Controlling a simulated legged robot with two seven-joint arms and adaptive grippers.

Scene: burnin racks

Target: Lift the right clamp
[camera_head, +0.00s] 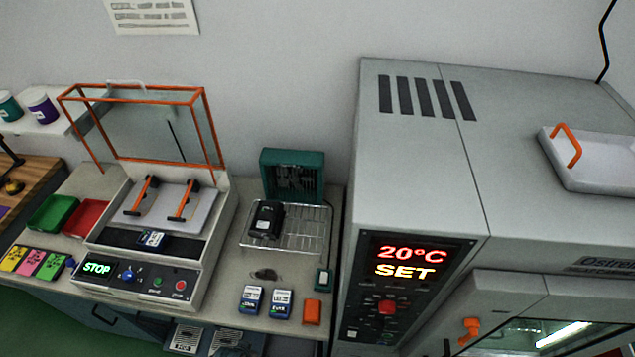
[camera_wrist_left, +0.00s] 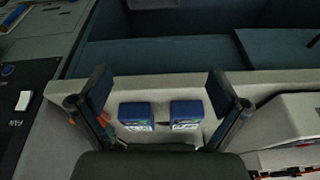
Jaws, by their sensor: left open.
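Neither clamp can be made out in that view. No gripper shows in the head view.
Two blue-capped boxes (camera_head: 251,299) (camera_head: 282,304) stand at the bench front and show in the wrist view (camera_wrist_left: 136,113). A wire rack (camera_head: 305,238) holds a black device (camera_head: 267,220). A tall grey chamber (camera_head: 400,150) stands right. Green (camera_head: 52,213) and red (camera_head: 87,219) trays are left.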

